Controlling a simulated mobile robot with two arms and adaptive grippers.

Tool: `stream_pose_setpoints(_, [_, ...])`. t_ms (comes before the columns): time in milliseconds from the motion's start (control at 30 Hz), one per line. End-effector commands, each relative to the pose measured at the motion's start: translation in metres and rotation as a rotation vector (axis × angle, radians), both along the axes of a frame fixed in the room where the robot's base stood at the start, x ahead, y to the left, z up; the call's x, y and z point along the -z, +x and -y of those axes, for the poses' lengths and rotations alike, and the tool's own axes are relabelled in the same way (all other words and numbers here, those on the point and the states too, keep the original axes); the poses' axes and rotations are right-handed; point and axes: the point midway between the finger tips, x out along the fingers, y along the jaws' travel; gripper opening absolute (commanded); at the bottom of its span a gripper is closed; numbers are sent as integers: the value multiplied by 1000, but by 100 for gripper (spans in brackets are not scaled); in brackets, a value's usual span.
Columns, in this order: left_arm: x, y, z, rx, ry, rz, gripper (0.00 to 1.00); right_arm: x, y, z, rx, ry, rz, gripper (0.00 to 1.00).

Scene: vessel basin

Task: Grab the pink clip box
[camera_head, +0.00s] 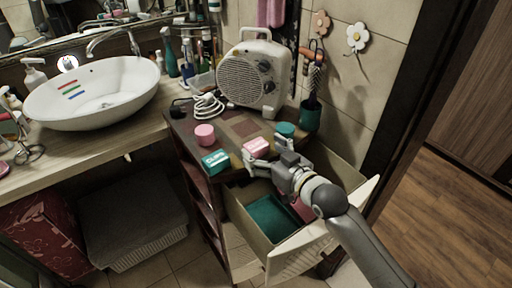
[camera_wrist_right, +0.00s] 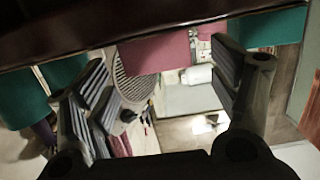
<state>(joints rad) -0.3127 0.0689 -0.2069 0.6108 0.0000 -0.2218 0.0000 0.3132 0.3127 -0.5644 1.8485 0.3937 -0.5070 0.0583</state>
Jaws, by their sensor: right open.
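The pink clip box (camera_head: 256,147) with a pale label sits on the dark cabinet top (camera_head: 232,128), near its front edge. My right gripper (camera_head: 267,152) is open at the box, with one finger at its front and the other by its right side. In the right wrist view, a pink surface (camera_wrist_right: 155,53) shows between the spread fingers (camera_wrist_right: 160,78), towards the top; whether they touch it I cannot tell. My left gripper is not in view.
A teal box (camera_head: 215,161) and a round pink container (camera_head: 205,135) stand left of the clip box. A round teal container (camera_head: 285,129) is close on the right. A heater (camera_head: 253,75) stands behind. An open drawer (camera_head: 298,252) lies below my right arm.

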Motion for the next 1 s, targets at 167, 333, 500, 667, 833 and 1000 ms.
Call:
stream_pose_setpoints(167, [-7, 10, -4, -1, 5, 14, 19, 0, 20, -14, 0, 1, -1, 81])
stream_pose_setpoints(333, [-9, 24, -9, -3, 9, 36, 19, 3, 29, -20, 0, 0, 2, 81])
stream_pose_setpoints(500, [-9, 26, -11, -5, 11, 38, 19, 4, 29, -21, 0, 0, 1, 81])
stream_pose_setpoints(667, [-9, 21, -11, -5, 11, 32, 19, 4, 29, -21, 0, 0, 1, 71])
stream_pose_setpoints(833, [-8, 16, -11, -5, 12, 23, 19, 3, 29, -20, 0, 1, 1, 49])
stream_pose_setpoints(1000, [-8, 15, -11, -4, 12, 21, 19, 3, 29, -20, 0, 1, 1, 31])
